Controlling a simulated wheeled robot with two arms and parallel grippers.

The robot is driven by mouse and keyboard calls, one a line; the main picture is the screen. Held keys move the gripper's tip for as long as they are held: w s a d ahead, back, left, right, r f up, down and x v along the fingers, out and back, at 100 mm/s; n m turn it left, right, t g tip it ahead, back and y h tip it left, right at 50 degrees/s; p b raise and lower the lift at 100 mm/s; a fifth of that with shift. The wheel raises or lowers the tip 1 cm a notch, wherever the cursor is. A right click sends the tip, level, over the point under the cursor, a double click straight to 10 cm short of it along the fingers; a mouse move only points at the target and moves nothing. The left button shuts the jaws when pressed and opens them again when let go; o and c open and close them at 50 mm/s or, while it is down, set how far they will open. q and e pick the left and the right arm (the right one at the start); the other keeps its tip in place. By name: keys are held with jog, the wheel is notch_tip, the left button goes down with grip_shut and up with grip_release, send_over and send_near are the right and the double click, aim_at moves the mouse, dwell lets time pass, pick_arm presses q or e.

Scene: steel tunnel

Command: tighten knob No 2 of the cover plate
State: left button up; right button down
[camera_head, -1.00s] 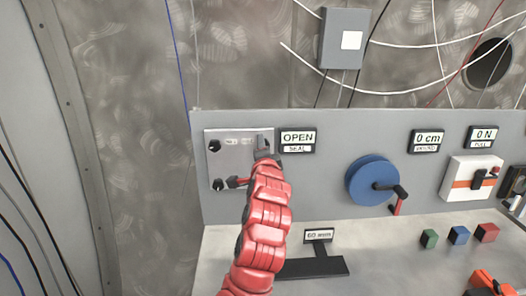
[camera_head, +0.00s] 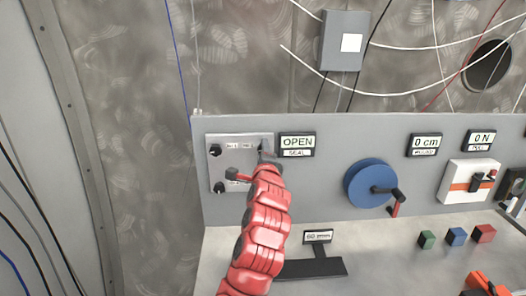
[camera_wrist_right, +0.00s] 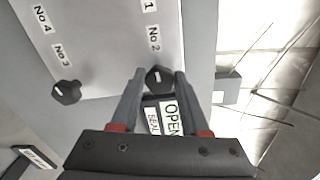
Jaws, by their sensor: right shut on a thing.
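The cover plate (camera_head: 236,160) is a pale square plate on the grey panel at the left. Knob No 2 (camera_wrist_right: 158,78) is dark with a white mark, at the plate's edge in the right wrist view. My right gripper (camera_wrist_right: 160,74) is shut on it, one finger on each side. In the head view my right gripper (camera_head: 264,154) is at the plate's upper right and mostly hides this knob. Other dark knobs show at the plate's upper left (camera_head: 215,150) and lower left (camera_head: 219,187). A display (camera_head: 297,141) beside the plate reads OPEN, SEAL. My left gripper cannot be made out.
A blue wheel with a crank (camera_head: 368,183) is right of my arm. A black stand with a small display (camera_head: 318,237) is on the bench. Green, blue (camera_head: 457,236) and red blocks lie to the right. Knob No 3 (camera_wrist_right: 67,92) is near the gripper.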

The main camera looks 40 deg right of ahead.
jog(key=shift+c, duration=2)
grip_release()
jog(key=shift+w, duration=0.1)
jog(key=b+v, duration=1.7)
jog(key=b, duration=0.1)
jog(key=shift+s, duration=0.25)
